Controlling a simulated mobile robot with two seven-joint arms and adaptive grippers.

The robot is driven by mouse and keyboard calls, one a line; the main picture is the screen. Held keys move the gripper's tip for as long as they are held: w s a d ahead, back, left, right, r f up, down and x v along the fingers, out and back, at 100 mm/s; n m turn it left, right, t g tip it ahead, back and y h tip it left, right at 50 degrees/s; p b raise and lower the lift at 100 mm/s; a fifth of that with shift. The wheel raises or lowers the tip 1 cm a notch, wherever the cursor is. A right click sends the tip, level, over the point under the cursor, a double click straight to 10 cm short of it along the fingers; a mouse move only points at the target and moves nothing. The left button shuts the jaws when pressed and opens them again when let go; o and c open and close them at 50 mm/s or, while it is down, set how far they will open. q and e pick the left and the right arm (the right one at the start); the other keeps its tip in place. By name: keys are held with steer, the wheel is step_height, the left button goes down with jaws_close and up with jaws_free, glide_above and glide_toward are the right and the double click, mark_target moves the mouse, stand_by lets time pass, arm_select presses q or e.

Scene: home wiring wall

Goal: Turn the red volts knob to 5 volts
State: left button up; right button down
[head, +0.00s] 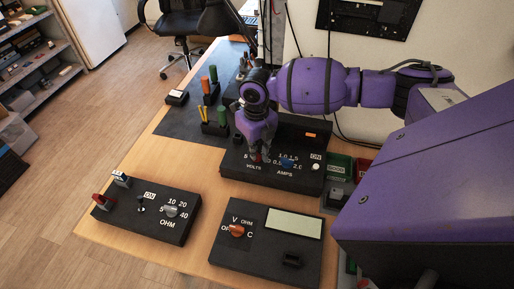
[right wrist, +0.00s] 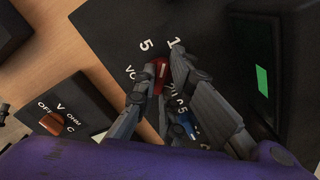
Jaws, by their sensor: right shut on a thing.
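The red volts knob (right wrist: 158,76) is on the dark power supply box, under the "5" and "1" marks in the right wrist view. It has a pale line on it; its exact setting I cannot tell. In the head view only a bit of the red knob (head: 257,159) shows beneath my gripper. My right gripper (right wrist: 154,78) is shut on the red knob, with a finger on either side. In the head view my right gripper (head: 259,154) reaches down to the box's left part and hides most of the volts scale. My left gripper is not in view.
The blue amps knob (head: 291,167) is just right of the red one, close to my fingers. A meter box with an orange knob (head: 237,231) and an ohm box (head: 148,215) stand nearer. Screwdrivers (head: 213,80) stand behind. Bare wood lies between the boxes.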

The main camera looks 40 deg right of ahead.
steer(key=shift+n, duration=1)
steer(key=shift+n, duration=1)
steer(key=c, duration=1.8)
jaws_free()
steer(key=shift+o, duration=0.2)
step_height(320, 180, up, 12)
steer(key=shift+c, duration=0.5)
